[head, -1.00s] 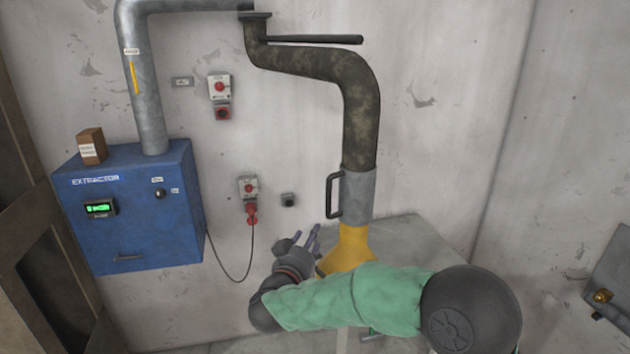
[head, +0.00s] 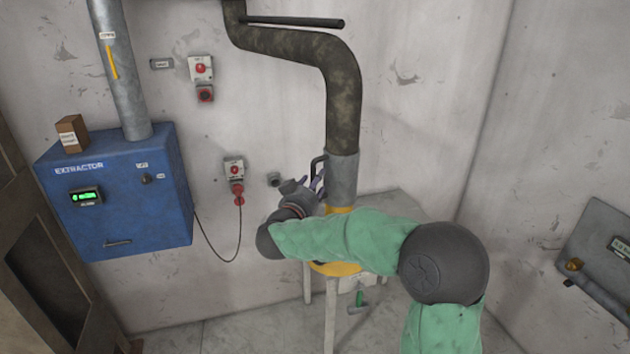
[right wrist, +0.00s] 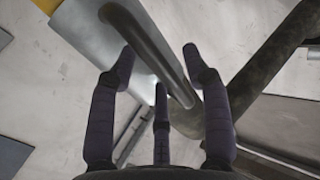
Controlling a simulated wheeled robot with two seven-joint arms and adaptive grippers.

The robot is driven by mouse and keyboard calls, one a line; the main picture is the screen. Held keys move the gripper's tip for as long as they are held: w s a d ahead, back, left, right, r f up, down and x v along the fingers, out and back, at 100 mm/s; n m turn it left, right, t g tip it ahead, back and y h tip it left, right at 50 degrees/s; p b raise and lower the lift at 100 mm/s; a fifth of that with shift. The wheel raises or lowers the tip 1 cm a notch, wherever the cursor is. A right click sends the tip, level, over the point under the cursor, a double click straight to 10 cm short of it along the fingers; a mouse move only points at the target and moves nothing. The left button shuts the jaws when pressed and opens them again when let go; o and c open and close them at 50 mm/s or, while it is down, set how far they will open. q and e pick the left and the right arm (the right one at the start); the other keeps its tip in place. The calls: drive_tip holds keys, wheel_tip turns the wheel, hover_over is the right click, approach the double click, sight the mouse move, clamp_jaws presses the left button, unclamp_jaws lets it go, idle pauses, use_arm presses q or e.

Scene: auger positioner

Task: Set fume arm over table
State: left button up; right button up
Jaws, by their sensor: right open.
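The fume arm is a dark mottled duct (head: 343,105) with a grey metal collar (head: 344,180), a dark bar handle (head: 317,168) on the collar's left side, and a yellow hood (head: 335,268) below. My right forearm crosses in front of the hood and hides much of it. The grey table (head: 395,204) stands behind and below; I cannot tell how the hood lines up with it. My right gripper (head: 313,186) is open beside the handle. In the right wrist view the handle (right wrist: 153,50) runs between the spread fingers of the gripper (right wrist: 160,65). My left gripper is out of view.
A blue extractor box (head: 115,195) with a steel pipe hangs on the left wall, with a small brown box (head: 72,133) on top. Red-buttoned switches (head: 234,170) and a hanging cable sit between it and the duct. A grey panel (head: 605,245) is at the right.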

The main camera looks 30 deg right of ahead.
drive_tip(key=shift+w+d, duration=0.3)
drive_tip(key=shift+d, duration=0.1)
clamp_jaws()
